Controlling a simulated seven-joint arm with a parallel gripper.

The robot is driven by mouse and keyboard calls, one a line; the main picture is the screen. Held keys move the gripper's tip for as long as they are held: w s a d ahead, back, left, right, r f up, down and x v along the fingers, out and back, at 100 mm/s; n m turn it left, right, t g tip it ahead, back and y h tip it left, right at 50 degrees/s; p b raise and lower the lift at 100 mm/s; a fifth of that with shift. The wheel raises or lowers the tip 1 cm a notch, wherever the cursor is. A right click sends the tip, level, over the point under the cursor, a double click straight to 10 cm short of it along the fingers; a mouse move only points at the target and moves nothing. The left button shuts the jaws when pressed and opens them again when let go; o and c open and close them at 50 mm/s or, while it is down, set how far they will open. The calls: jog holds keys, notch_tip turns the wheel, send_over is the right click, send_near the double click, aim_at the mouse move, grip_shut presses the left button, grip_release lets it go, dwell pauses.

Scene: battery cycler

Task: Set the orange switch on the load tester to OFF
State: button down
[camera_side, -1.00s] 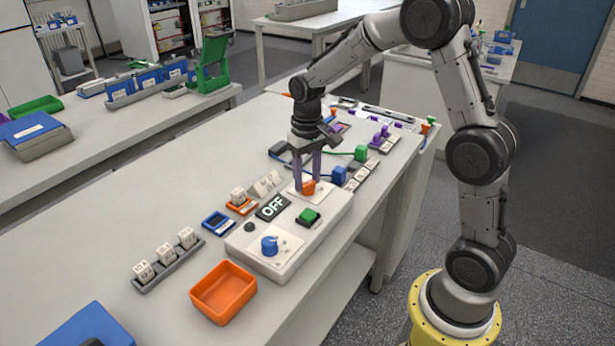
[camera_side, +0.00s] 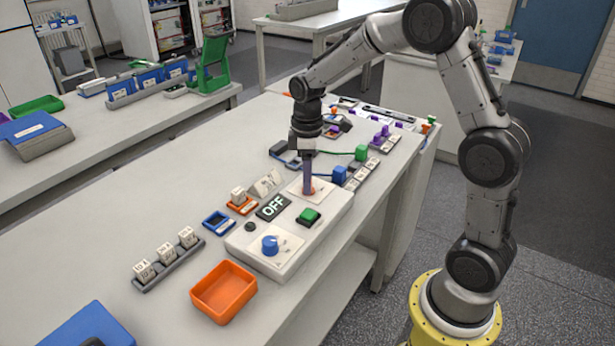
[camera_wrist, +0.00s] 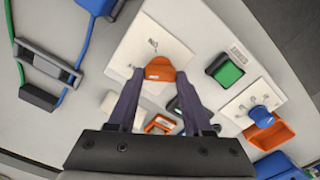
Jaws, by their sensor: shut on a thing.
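The load tester (camera_side: 292,256) is a pale box on the bench. Its orange switch (camera_wrist: 160,70) sits on a white plate (camera_side: 296,186) at the box's far end. The wrist view shows an ON mark on the plate and a second mark, hard to read, beside the switch. The display (camera_side: 272,207) reads OFF. My gripper (camera_wrist: 159,77) points down at the plate with one finger on each side of the orange switch, shut on it. In the side view my gripper (camera_side: 309,190) hides most of the switch, so its exact angle is unclear.
A green button (camera_side: 308,216) and a blue knob (camera_side: 270,244) are on the same box. An orange tray (camera_side: 223,292), a blue meter (camera_side: 218,222) and a rack of labelled blocks (camera_side: 168,260) stand nearby. Blue and green connectors lie beyond the box.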

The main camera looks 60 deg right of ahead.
jog(key=shift+r+n, duration=0.1)
jog(key=shift+n, duration=0.8)
jog(key=shift+c, duration=1.6)
grip_release()
notch_tip(320, 180, up, 14)
